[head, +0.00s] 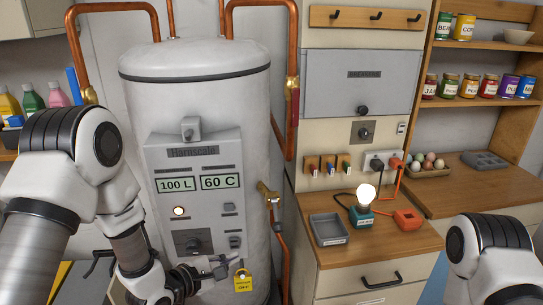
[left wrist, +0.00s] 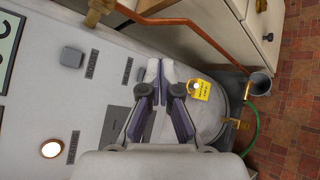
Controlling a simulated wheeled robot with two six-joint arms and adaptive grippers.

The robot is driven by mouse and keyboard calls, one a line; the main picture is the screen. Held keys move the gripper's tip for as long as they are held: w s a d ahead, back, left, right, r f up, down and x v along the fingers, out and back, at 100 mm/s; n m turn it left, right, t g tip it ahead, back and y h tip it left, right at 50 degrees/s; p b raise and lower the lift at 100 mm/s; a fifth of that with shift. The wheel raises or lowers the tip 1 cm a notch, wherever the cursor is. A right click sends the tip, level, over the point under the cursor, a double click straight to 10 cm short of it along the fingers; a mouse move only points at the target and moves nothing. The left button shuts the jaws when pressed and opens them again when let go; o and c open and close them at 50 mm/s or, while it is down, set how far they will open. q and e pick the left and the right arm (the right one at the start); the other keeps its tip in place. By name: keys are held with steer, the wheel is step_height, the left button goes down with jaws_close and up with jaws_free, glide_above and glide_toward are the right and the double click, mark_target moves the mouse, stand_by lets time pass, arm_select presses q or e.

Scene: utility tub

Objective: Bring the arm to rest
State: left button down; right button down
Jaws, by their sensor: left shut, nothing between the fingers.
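My left gripper (head: 222,267) is in front of the lower control panel of the white tank, with its fingers shut and nothing between them. The left wrist view also shows my left gripper (left wrist: 162,95), with dark purple finger pads. A yellow padlock-shaped tag (head: 242,281) hangs just right of and below the fingers, apart from them as far as I can tell; the tag (left wrist: 199,90) also shows in the left wrist view. The white tank (head: 205,100) carries the grey panel (head: 160,160), with displays reading 100 L and 60 C. My right arm shows at lower right; its gripper is out of frame.
Copper pipes (head: 293,80) run beside the tank. At right, a wooden counter (head: 370,240) holds a grey tray (head: 328,229), a lit bulb (head: 366,193) and an orange device (head: 408,219). Shelves with jars stand at far right. Bottles (head: 33,97) stand at left.

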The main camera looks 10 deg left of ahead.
arm_select(q)
steer(key=s+a+f+m+g+y, duration=0.1)
steer(key=s+f+g+y, duration=0.15)
steer(key=s+f, duration=0.6)
steer(key=s+a+f+m+g+y, duration=0.1)
steer(key=s+a+f+g, duration=0.15)
steer(key=s+f, duration=0.6)
steer(key=s+a+f+m+g+y, duration=0.1)
steer(key=s+a+f+m+g, duration=0.1)
steer(key=s+m, duration=0.5)
steer(key=s+a+f+m+g+y, duration=0.2)
steer(key=s+f+m+g, duration=0.2)
steer(key=m, duration=0.5)
steer(key=s+g, duration=0.1)
steer(key=s, duration=0.1)
steer(key=shift+s+a+f+m, duration=0.2)
steer(key=shift+s+f+m, duration=0.15)
steer(key=shift+m, duration=0.05)
steer(key=shift+y, duration=0.25)
